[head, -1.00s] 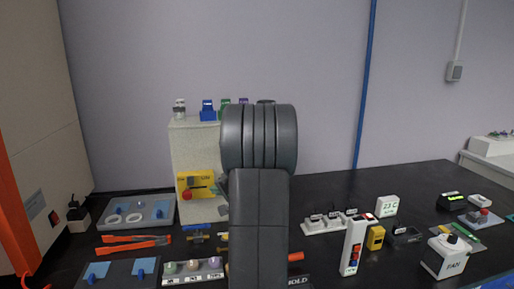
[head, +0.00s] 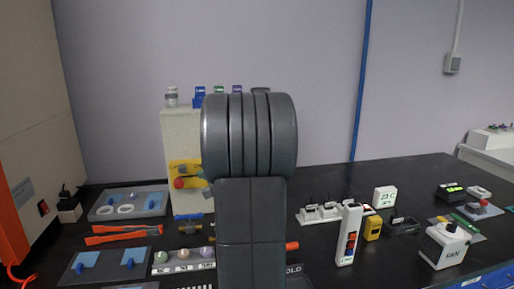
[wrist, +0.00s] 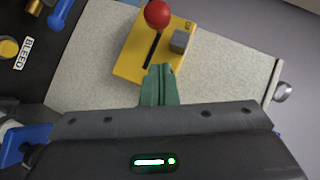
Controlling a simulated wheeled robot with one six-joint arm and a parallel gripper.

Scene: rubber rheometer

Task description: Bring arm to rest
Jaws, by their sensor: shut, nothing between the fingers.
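My gripper (wrist: 159,72) shows in the wrist view with its green fingers together and nothing between them. Past the fingertips is a yellow panel (wrist: 130,55) with a red ball knob (wrist: 158,14), a dark slot and a grey block, on a pale cabinet (wrist: 215,70). I cannot tell the gap between the fingers and the panel. In the head view my arm stands upright in the middle and hides the gripper. The yellow panel (head: 181,168) shows just left of my arm on the pale cabinet (head: 180,130).
On the black bench, a grey tray with white rings (head: 150,205), orange tongs (head: 120,232) and blue-topped pieces stand left. A white switch strip (head: 348,235), a yellow box (head: 372,228) and a FAN box (head: 445,245) stand right. Coloured items sit on the cabinet top.

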